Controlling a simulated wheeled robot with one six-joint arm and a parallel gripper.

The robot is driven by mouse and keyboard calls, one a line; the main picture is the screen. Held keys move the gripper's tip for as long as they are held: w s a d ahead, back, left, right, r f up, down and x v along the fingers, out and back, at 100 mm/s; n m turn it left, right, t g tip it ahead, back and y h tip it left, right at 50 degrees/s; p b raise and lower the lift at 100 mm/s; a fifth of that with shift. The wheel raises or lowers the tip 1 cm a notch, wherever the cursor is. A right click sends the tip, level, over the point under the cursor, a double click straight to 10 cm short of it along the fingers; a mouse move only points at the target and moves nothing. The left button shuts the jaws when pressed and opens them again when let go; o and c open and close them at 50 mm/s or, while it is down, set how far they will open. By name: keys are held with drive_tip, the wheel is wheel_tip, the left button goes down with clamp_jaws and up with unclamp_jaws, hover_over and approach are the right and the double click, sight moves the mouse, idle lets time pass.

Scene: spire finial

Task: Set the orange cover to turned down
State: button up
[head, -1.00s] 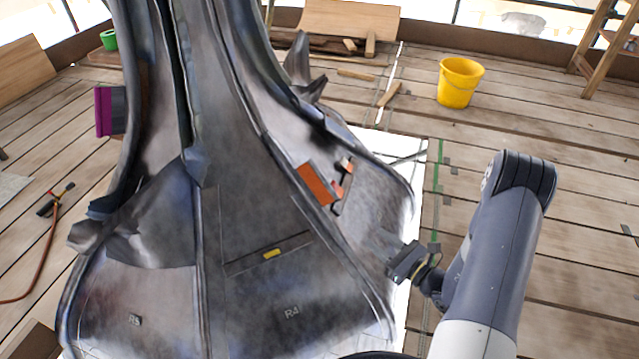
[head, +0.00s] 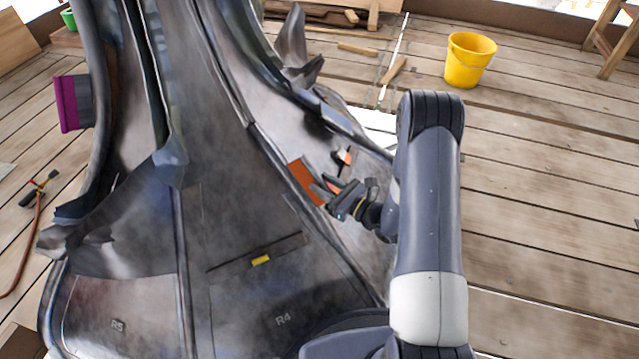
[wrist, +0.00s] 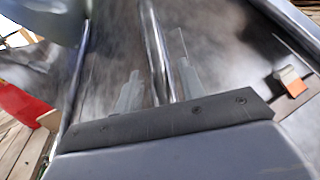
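The orange cover (head: 303,180) is a flat tilted panel on the grey metal spire face, right of the long central rib in the head view. My gripper (head: 328,190) is just in front of its lower right part and hides some of it. Contact cannot be told. The fingers are apart with nothing visible between them; in the wrist view my gripper (wrist: 158,85) spans a shiny rib in the background. A small orange and white piece (head: 345,157) sits right of the cover. A similar orange and white piece (wrist: 290,82) shows at the right of the wrist view.
A yellow tab (head: 261,260) sits on a dark strip below the cover, above the R4 mark. A purple panel (head: 67,104) is at the far left. Jagged metal leaves (head: 292,60) jut out above. A yellow bucket (head: 469,60) stands on the plank floor, clear to the right.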

drive_tip(key=shift+x, duration=0.9)
drive_tip(key=shift+c, duration=0.2)
clamp_jaws()
